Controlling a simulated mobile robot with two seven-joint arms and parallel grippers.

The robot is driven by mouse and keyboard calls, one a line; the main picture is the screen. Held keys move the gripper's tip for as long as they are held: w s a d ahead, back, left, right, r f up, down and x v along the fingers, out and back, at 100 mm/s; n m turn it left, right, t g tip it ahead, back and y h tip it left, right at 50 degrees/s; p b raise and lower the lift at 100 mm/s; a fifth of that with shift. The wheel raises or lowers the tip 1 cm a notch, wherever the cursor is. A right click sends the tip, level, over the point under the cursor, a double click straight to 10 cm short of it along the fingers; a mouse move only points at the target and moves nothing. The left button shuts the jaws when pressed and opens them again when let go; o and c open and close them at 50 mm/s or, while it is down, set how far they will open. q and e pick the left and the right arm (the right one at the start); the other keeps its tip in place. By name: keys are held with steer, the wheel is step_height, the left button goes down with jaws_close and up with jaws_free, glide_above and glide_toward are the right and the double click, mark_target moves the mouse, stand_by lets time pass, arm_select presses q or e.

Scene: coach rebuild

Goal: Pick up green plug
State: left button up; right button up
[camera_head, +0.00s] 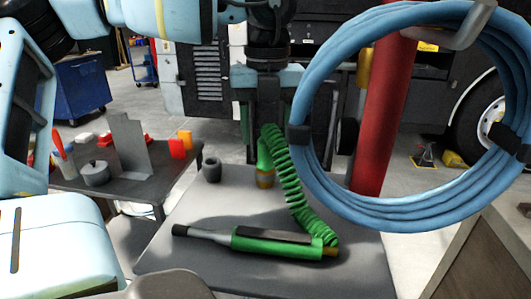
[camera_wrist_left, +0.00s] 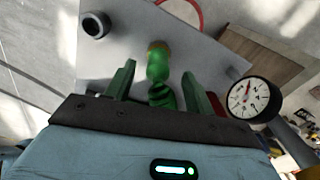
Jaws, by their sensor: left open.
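The green plug (camera_head: 264,155) stands on the grey table (camera_head: 200,215) with its brass end (camera_head: 265,181) down. A green coiled cord (camera_head: 290,180) runs from it to a green tool (camera_head: 275,244) lying at the table's front. My left gripper (camera_head: 261,135) points down just above and around the plug's upper part. In the left wrist view the green plug (camera_wrist_left: 157,66) shows between the two spread fingers (camera_wrist_left: 158,75), with gaps on both sides. The left gripper is open. I cannot tell whether a finger touches the plug. My right gripper is not in view.
A dark cup (camera_head: 211,169) stands left of the plug. A blue hose coil (camera_head: 330,190) hangs by a red post (camera_head: 385,110) at the right. A dark side table (camera_head: 125,190) with small items is at the left. A round gauge (camera_wrist_left: 250,98) shows beside the gripper.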

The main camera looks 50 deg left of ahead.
mark_target(266, 138)
arm_select(q)
steer(key=shift+s+f, duration=0.15)
steer(key=shift+f, duration=1.5)
steer(key=c, duration=1.1)
